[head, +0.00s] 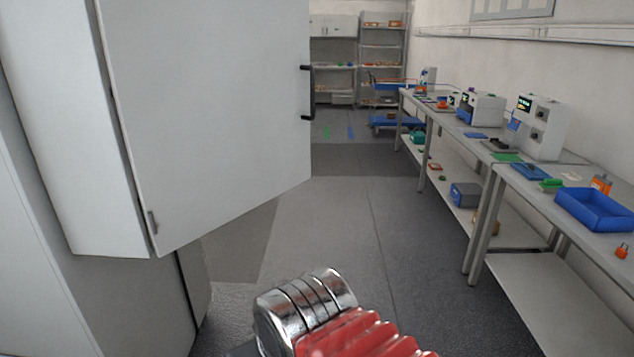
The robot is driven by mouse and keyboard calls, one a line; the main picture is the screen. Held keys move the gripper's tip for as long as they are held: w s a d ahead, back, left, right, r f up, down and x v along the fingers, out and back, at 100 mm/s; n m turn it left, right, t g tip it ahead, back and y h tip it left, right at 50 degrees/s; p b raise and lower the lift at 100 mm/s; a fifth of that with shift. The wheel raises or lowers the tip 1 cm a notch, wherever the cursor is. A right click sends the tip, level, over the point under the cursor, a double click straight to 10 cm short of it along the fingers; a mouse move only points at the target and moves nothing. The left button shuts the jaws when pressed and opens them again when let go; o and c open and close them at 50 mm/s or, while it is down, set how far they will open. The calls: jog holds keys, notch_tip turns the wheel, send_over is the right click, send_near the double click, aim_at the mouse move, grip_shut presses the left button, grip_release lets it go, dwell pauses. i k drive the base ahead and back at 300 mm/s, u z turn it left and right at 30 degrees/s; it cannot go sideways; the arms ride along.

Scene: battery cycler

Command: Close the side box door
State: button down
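The side box door (215,110) is a large white panel at the left of the head view. It stands open, swung out from the white box (70,150) on its left. A small hinge shows low on its left edge. A black bar handle (308,93) is on its right edge. The box's inside is hidden. A chrome and red ribbed part of my arm shows at the bottom middle, below and apart from the door in the picture. My gripper's fingers are not in view.
A long grey workbench (545,172) with instruments and a blue tray (597,209) runs along the right wall. Shelving (382,60) and a blue cart (396,122) stand at the back. The grey floor (335,225) between door and bench is clear.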

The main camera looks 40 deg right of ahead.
aim_at(215, 100)
jog(key=k, duration=0.2)
jog(key=z, duration=0.5)
jog(key=i, duration=1.6)
jog(key=u, duration=0.4)
